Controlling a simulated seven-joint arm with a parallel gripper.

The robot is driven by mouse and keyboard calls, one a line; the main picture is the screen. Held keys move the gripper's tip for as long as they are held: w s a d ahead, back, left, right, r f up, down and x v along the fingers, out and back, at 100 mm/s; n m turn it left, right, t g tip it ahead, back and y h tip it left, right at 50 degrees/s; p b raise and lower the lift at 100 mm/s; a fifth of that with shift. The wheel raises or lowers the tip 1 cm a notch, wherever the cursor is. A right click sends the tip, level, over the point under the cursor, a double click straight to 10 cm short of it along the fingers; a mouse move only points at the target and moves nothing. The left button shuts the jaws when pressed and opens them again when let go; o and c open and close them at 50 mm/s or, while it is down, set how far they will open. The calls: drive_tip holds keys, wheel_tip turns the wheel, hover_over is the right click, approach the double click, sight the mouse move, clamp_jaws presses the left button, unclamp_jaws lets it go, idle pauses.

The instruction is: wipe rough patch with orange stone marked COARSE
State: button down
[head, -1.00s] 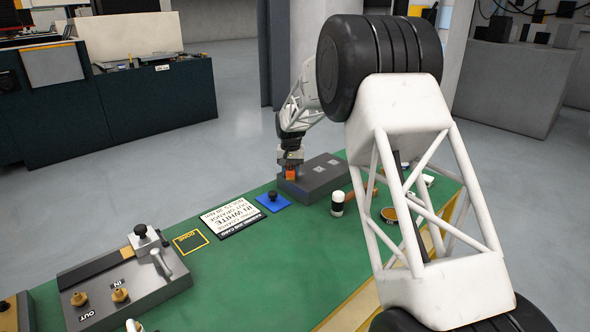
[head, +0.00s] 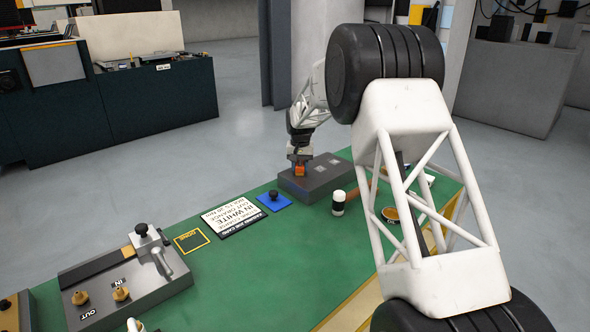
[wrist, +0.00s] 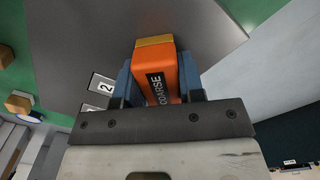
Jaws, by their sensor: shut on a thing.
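The orange stone (wrist: 160,75) has a black label reading COARSE and a yellowish end. My gripper (wrist: 157,82) is shut on it, with a blue finger on each side. In the head view the stone (head: 299,171) is at the left part of a dark grey block (head: 318,190), at its top face. I cannot tell whether it touches the surface. The block's top (wrist: 90,40) shows in the wrist view, with a white tag marked 2 (wrist: 103,86) and part of another. I cannot make out a rough patch; the stone and gripper hide part of the surface.
A blue pad with a black knob (head: 273,199), a white sign (head: 235,215) and a grey fixture (head: 125,285) are to the left.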

drive_tip(key=shift+w+d, duration=0.6)
drive_tip(key=shift+w+d+r, duration=0.1)
drive_tip(key=shift+w+r, duration=0.05)
drive_tip(key=shift+r, duration=3.95)
